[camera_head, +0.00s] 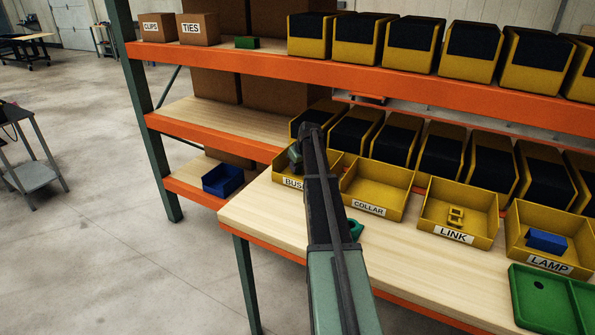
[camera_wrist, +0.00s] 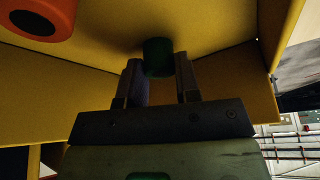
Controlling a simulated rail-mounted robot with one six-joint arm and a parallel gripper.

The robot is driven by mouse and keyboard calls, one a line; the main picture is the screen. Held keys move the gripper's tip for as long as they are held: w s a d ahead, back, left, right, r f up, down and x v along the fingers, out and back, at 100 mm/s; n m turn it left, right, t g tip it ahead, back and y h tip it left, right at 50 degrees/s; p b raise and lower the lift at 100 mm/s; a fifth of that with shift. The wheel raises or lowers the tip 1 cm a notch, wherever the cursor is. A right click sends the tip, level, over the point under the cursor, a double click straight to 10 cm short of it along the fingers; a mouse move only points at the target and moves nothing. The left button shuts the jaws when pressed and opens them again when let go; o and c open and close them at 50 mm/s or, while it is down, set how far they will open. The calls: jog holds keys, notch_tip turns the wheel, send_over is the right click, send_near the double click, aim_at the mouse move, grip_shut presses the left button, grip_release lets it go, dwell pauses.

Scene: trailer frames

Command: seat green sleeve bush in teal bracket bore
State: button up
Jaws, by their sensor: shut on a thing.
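The green sleeve bush (camera_wrist: 157,50) is a small dark green cylinder between the two fingers of my gripper (camera_wrist: 158,68) in the wrist view. My gripper is shut on it, inside or just over the yellow bush bin (camera_head: 292,182). Whether the bush touches the bin floor I cannot tell. In the head view my arm hides the bush and most of the fingers. A piece of the teal bracket (camera_head: 356,229) shows on the bench just right of my arm. The arm hides the rest, and its bore is not visible.
An orange ring-shaped part (camera_wrist: 38,17) lies in the same bin. The collar bin (camera_head: 377,190), link bin (camera_head: 457,210) and lamp bin (camera_head: 548,240) stand to the right. A green tray (camera_head: 555,300) is at the right front. The bench's left end (camera_head: 255,215) is clear.

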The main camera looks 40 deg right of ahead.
notch_tip(320, 180, up, 20)
jog(key=p, duration=2)
jog(key=shift+r, duration=0.2)
